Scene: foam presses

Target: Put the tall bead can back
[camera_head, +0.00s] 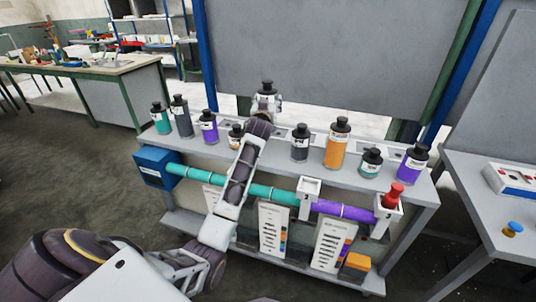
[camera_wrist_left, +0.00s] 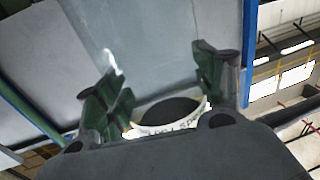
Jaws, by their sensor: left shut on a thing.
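My left gripper (camera_head: 267,103) is above the back of the grey bench shelf (camera_head: 420,188), shut on a can with a black cap (camera_head: 267,86). The can's body is mostly hidden by the gripper, so I cannot tell its colour or height in the head view. In the left wrist view, the left gripper's green-padded fingers (camera_wrist_left: 160,92) stand on both sides of the can, whose cream lettered band (camera_wrist_left: 168,128) and dark round end show. The can appears clear of the shelf top. My right gripper is not in view.
A small can (camera_head: 236,137) is beside my forearm. A teal pipe (camera_head: 200,176) runs along the front.

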